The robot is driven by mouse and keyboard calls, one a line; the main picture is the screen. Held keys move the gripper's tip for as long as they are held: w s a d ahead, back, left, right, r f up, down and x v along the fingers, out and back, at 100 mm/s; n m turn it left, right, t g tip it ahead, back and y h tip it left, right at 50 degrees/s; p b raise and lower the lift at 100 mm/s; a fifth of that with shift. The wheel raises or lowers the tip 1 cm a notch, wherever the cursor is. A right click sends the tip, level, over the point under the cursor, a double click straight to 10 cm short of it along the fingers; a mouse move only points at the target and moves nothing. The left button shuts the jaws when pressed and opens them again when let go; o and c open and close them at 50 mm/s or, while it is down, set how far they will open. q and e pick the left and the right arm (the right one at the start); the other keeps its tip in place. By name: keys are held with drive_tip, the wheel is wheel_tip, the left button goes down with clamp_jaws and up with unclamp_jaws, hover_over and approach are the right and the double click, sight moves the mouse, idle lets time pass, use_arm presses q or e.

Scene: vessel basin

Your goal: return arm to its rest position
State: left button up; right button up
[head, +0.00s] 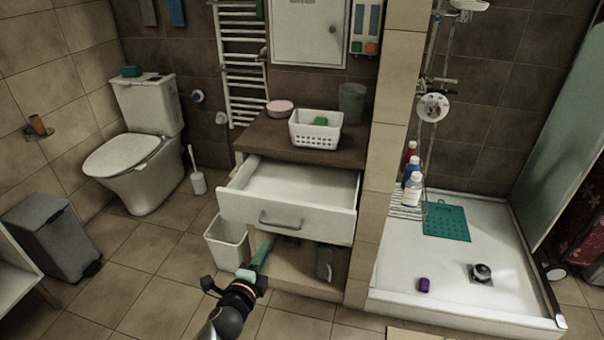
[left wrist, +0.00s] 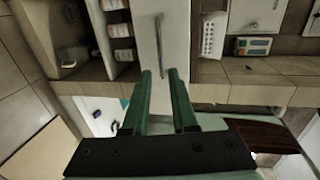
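My left arm comes up from the bottom of the head view, and its green-fingered left gripper (head: 264,246) is just below and left of the drawer handle. In the left wrist view the two green fingers (left wrist: 160,72) stand apart with nothing between them. The drawer (head: 290,190) is pulled out of the cabinet and looks empty inside. Its metal handle (head: 281,221) is free of the gripper; the handle also shows in the left wrist view (left wrist: 160,42), beyond the fingertips. My right gripper is not in view.
A white bin (head: 228,242) stands close beside the gripper, left of the open lower shelf (head: 300,262). A white basket (head: 315,130) and a pink round container (head: 280,107) sit on the counter. The shower tray (head: 470,295) is at right.

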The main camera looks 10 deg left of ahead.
use_arm(q)
drive_tip(key=s+d+f+n+g+p, duration=0.1)
drive_tip(key=s+f+n+g+p, duration=0.1)
drive_tip(key=s+n, duration=0.6)
drive_tip(key=s+d+f+n+g+h+p, duration=0.1)
drive_tip(key=s+n, duration=0.7)
drive_tip(key=s, duration=1.1)
wheel_tip(320, 180, down, 3)
drive_tip(key=d+g+p, duration=0.1)
drive_tip(key=g+p, duration=0.1)
drive_tip(key=g, duration=0.1)
drive_tip(key=shift+s+d+f+n+h+p, duration=0.15)
drive_tip(key=shift+d+n+h+p, duration=0.05)
drive_tip(key=shift+n+h+p, duration=0.1)
